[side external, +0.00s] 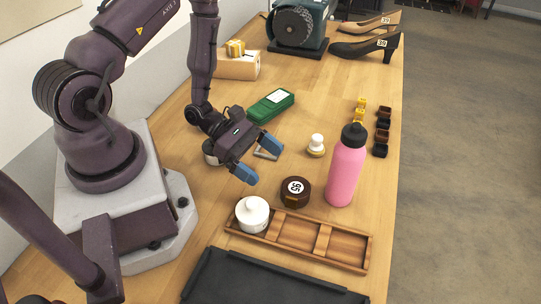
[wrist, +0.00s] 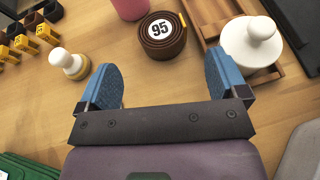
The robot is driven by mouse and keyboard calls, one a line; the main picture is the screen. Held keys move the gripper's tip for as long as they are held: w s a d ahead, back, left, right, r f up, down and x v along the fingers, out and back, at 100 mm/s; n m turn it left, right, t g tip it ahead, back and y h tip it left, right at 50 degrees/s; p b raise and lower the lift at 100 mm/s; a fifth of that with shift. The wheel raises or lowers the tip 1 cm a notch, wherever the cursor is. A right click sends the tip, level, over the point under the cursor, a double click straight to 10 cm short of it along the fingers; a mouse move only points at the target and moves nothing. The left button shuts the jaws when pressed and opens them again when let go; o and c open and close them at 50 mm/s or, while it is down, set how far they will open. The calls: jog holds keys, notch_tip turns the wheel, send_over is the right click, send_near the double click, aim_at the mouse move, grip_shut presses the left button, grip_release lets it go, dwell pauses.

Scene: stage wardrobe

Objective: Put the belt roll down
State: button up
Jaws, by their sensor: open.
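The belt roll (side external: 295,192) is a dark brown coil with a white "95" label on top. It lies flat on the wooden table, just behind the wooden tray; I cannot tell whether they touch. In the wrist view the belt roll (wrist: 162,52) is beyond my fingertips, roughly centred between them. My gripper (side external: 258,158) is open and empty, with blue fingers, above the table to the left of the roll. In the wrist view nothing is between the fingers of my gripper (wrist: 163,78).
The wooden tray (side external: 369,254) has a white lidded jar (side external: 252,214) in its left compartment; its other compartments look empty. A pink bottle (side external: 346,175) stands right of the roll. A white-topped stamp (side external: 316,147), green case (side external: 270,106) and black tray (side external: 265,281) are nearby.

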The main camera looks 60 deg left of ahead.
jog(key=s+d+r+m+g+y, duration=0.15)
jog(key=r+m+g, duration=0.25)
jog(key=r+m, duration=0.45)
jog(key=s+d+r+m+g+y, duration=0.15)
jog(key=r+m+g, duration=0.25)
jog(key=r+m, duration=0.4)
jog(key=s+a+r+m+t+y, duration=0.2)
jog(key=r+m+t+y, duration=0.1)
jog(key=r, duration=0.4)
jog(key=s+a+r+m+t+y, duration=0.2)
jog(key=r+m+t+y, duration=0.1)
jog(key=r+m+y, duration=0.2)
jog(key=shift+w+v, duration=0.2)
jog(key=shift+v, duration=0.9)
